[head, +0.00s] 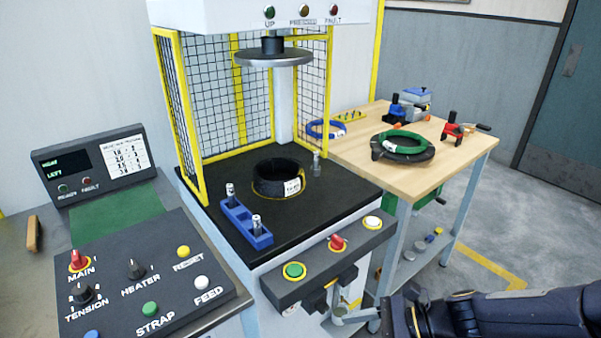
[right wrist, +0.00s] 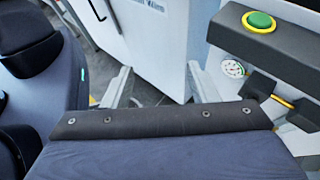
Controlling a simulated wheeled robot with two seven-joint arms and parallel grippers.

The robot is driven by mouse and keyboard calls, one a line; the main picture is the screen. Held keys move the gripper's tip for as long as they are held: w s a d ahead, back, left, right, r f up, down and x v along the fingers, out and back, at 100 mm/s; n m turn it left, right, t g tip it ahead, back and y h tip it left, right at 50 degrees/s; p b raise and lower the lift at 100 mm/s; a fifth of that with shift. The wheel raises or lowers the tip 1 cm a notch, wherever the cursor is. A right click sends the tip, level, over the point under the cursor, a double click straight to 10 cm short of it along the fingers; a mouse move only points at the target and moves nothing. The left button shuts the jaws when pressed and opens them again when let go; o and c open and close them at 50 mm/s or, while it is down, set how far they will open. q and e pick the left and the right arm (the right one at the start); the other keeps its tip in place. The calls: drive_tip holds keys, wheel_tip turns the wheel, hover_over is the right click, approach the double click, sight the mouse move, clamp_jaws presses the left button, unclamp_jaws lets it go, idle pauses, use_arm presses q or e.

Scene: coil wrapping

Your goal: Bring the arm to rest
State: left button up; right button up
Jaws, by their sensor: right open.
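My right arm comes in from the lower right of the head view, and my right gripper (head: 347,311) is low in front of the press, just below its button panel (head: 325,262). In the right wrist view my right gripper (right wrist: 162,92) shows its two pale fingers spread apart with nothing between them. The press's white front and the floor lie beyond them. My left arm and gripper are not in view.
A black coil (head: 283,178) lies on the press bed (head: 330,196) beneath a raised round plate (head: 272,57). A blue holder (head: 246,226) stands at the bed's front left. A control desk (head: 130,285) is at left, a wooden table (head: 405,178) with a green coil (head: 401,140) at right.

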drive_tip(key=s+d+r+n+t+h+p, duration=0.3)
drive_tip(key=s+d+r+n+h, duration=0.5)
drive_tip(key=n, duration=1)
drive_tip(key=s+d+r+p, duration=0.1)
drive_tip(key=s+d+r, duration=0.1)
drive_tip(key=s+r, duration=0.2)
drive_tip(key=shift+s+r+t+h+p, duration=0.2)
drive_tip(key=shift+s+t+h+p, duration=0.1)
drive_tip(key=shift+t+h+p, duration=0.1)
